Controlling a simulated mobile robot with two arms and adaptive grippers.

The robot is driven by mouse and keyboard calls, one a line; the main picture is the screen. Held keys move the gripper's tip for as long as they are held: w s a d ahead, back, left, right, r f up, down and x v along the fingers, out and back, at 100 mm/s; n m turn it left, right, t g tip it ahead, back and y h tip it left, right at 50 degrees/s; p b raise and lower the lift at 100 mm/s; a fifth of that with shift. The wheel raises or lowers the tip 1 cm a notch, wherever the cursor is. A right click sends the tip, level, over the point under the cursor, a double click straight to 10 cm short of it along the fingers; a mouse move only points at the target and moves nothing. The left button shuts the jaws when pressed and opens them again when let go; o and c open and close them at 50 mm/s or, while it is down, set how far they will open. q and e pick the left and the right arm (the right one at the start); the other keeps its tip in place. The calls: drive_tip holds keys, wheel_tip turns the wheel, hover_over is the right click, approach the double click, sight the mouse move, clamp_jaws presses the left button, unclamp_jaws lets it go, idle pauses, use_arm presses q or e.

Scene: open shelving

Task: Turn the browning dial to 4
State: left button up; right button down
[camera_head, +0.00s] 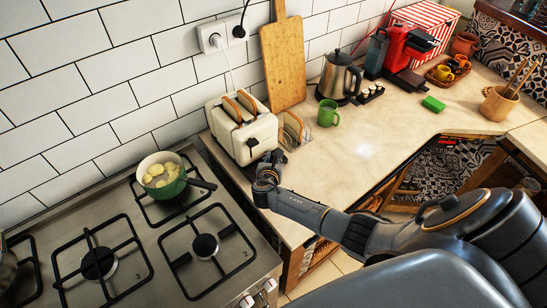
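The cream toaster (238,134) stands on the counter at the wall, with two browned slices of bread (240,105) showing in its top slots. A small black control (252,142) shows on its front end; I cannot tell whether it is the lever or the browning dial, and no numbers are readable. My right gripper (274,157) is right at the toaster's front end, low near the counter. Its fingers are small and dark, and I cannot tell whether they are open or touch the toaster. My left gripper cannot be made out.
A green pot (161,180) stands on the gas hob (130,248) left of the toaster, its handle pointing towards my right gripper. A toast rack (294,131), green mug (328,114) and kettle (340,76) stand to the right. The counter (340,153) in front is clear.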

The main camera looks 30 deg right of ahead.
idle(0.3)
drive_tip(key=c, duration=1.2)
unclamp_jaws()
drive_tip(key=shift+o, duration=0.2)
drive_tip(key=shift+v, duration=4)
